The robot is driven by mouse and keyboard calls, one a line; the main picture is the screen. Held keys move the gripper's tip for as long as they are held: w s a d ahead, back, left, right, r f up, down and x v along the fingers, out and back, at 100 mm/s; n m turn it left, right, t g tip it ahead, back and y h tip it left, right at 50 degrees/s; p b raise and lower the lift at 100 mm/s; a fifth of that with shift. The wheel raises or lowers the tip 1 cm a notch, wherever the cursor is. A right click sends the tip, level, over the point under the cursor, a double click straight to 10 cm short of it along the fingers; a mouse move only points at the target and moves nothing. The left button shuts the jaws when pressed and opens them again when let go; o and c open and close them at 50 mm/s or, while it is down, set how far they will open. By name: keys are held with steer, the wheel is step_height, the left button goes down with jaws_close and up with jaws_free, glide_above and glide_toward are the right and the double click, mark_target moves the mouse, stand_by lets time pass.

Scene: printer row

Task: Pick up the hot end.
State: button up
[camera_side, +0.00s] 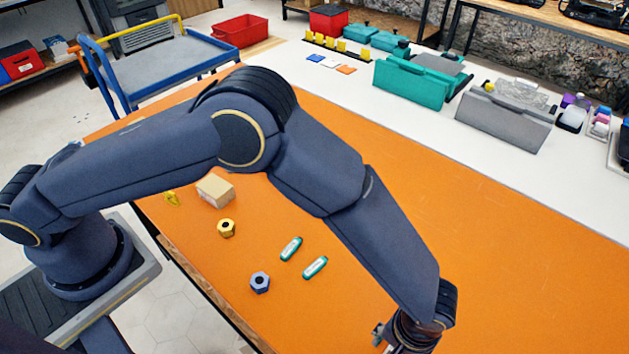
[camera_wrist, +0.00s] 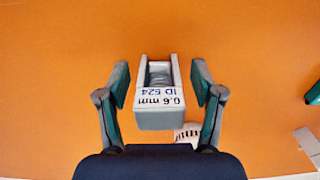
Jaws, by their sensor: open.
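The hot end (camera_wrist: 158,100) appears to be the grey block with a pale U-shaped frame and a label reading "0.6 mm ID 524", seen in the wrist view. It stands on the orange table top (camera_wrist: 60,60). My gripper (camera_wrist: 160,82) is open, with one grey-and-teal finger on each side of the block and a gap on both sides. In the side view my gripper (camera_side: 392,338) is at the bottom edge, partly cut off. I cannot make out the block there.
A pale tag with markings (camera_wrist: 188,132) lies just beside the block. A teal piece (camera_wrist: 314,93) shows at the right edge. In the side view a cardboard box (camera_side: 215,190), a brass nut (camera_side: 227,229), a blue-grey nut (camera_side: 260,283) and two teal-and-white pieces (camera_side: 315,267) lie on the orange top.

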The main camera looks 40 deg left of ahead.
steer(key=c, duration=1.3)
steer(key=shift+o, duration=0.2)
